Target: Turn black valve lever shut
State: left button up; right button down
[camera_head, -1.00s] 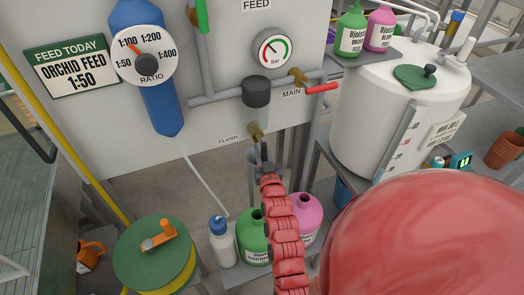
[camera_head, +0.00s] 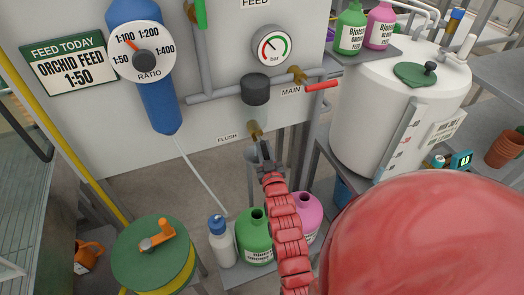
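The brass flush valve (camera_head: 254,130) sits below the black cylindrical fitting on the grey pipe, beside the FLUSH label (camera_head: 228,138). My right gripper (camera_head: 262,144), on the red segmented arm, is right at the underside of this valve. The dark fingers and any black lever there overlap, so I cannot make out the lever separately or tell whether the fingers are closed on it. A red lever (camera_head: 322,86) points right from the brass valve at the MAIN label (camera_head: 291,91). My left gripper is not in view.
A pressure gauge (camera_head: 272,45) and a blue ratio injector (camera_head: 160,100) are on the panel. Green (camera_head: 254,238) and pink (camera_head: 306,215) bottles stand close below my arm. A white tank (camera_head: 375,130) stands right. A hose reel (camera_head: 150,255) stands front left.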

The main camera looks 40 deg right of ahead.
jog(key=d+r+n+t+y+b, duration=0.3)
jog(key=r+n+b, duration=0.2)
jog(key=n, duration=1.3)
jog(key=shift+s+d+r+b, duration=0.35)
jog(key=shift+s+r+b, duration=0.05)
jog(key=shift+s, duration=0.05)
jog(key=c, duration=0.7)
grip_release()
jog(key=shift+c, duration=0.2)
jog(key=shift+s, duration=0.1)
